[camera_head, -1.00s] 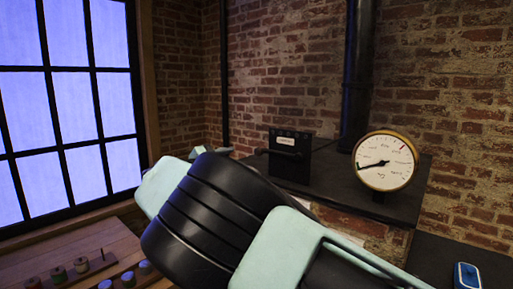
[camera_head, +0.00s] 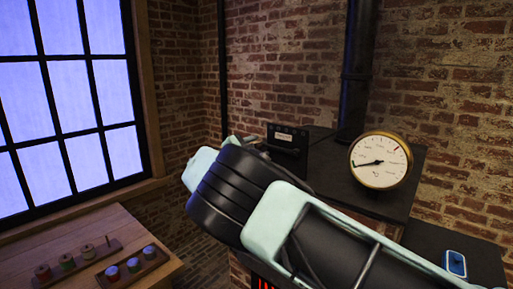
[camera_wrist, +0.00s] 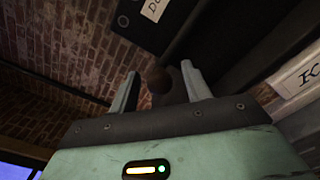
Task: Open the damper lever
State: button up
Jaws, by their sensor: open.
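A dark box with a pale label (camera_head: 287,138) stands on the black top in the head view, partly hidden by my arm. The wrist view shows a dark panel with a partly cut-off label (camera_wrist: 152,10). A round brown knob (camera_wrist: 158,80), which looks like the end of the damper lever, sits between my gripper's fingers (camera_wrist: 159,75) in the wrist view. The gripper is open, with a finger on each side of the knob. I cannot tell whether either finger touches it. In the head view my gripper's fingers are mostly hidden behind the wrist, beside the box.
A round brass gauge (camera_head: 380,160) stands on the black top (camera_head: 350,193), right of my arm. A second white label (camera_wrist: 298,75) is close on the right in the wrist view. A wooden bench (camera_head: 135,235) with spools is at lower left. A blue device (camera_head: 455,263) lies lower right.

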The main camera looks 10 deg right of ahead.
grip_shut()
jog(key=shift+r+b, duration=0.15)
jog(key=shift+b, duration=0.45)
jog(key=m+b, duration=0.1)
jog(key=r+m+b, duration=0.1)
jog(key=b, duration=0.1)
jog(key=shift+s+d+r+b, duration=0.1)
jog(key=shift+d+r+b, duration=0.05)
jog(key=shift+r+b, duration=0.15)
jog(key=s+d+r+m+b, duration=0.6)
jog(key=m+b, duration=0.9)
jog(key=b, duration=1)
jog(key=s+r, duration=0.3)
jog(key=r, duration=0.1)
jog(key=shift+d, duration=0.3)
jog(key=shift+r, duration=0.1)
